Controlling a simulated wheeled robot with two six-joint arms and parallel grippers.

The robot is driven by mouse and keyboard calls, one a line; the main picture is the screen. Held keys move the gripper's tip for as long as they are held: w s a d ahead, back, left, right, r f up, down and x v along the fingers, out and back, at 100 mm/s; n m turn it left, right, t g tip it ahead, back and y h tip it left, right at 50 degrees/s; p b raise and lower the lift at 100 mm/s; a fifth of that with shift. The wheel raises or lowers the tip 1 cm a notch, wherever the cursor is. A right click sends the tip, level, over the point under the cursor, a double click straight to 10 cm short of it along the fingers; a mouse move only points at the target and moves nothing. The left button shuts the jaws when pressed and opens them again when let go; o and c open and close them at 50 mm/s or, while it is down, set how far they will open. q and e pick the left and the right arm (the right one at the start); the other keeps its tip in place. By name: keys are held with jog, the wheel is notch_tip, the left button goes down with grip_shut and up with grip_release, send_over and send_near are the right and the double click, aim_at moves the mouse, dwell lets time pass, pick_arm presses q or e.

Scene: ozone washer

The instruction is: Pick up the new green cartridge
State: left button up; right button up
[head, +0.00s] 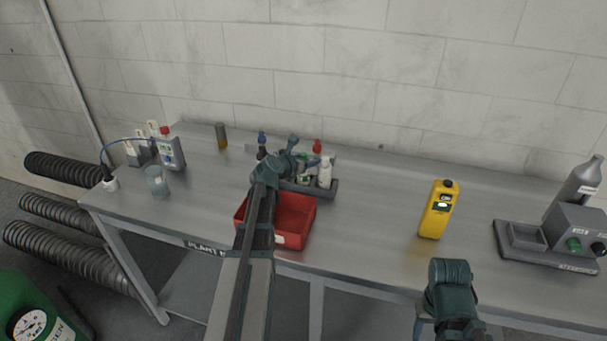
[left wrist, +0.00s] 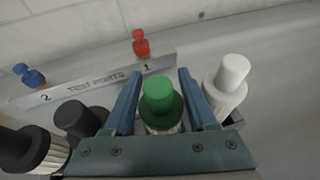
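The green-capped cartridge (left wrist: 160,98) stands upright in the left wrist view, between the two blue fingers of my left gripper (left wrist: 160,82). The fingers are spread on either side of its cap, with narrow gaps showing, so the gripper looks open around it. The cartridge's lower body is hidden by the gripper's palm. In the head view my left gripper (head: 302,164) is over the grey rack (head: 322,192) and mostly hides the cartridge. Of my right arm only a link shows at the lower right; its gripper is not visible.
A white-capped cartridge (left wrist: 228,88) stands close right of the fingers, dark-capped ones (left wrist: 78,118) to the left. Behind is the test ports strip (left wrist: 90,84) with blue and red plugs. A red bin (head: 294,218) sits in front of the rack; a yellow meter (head: 437,212) stands farther right.

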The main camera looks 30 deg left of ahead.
pick_arm(q)
grip_shut()
notch_tip(320, 180, up, 10)
jog(key=p, duration=1)
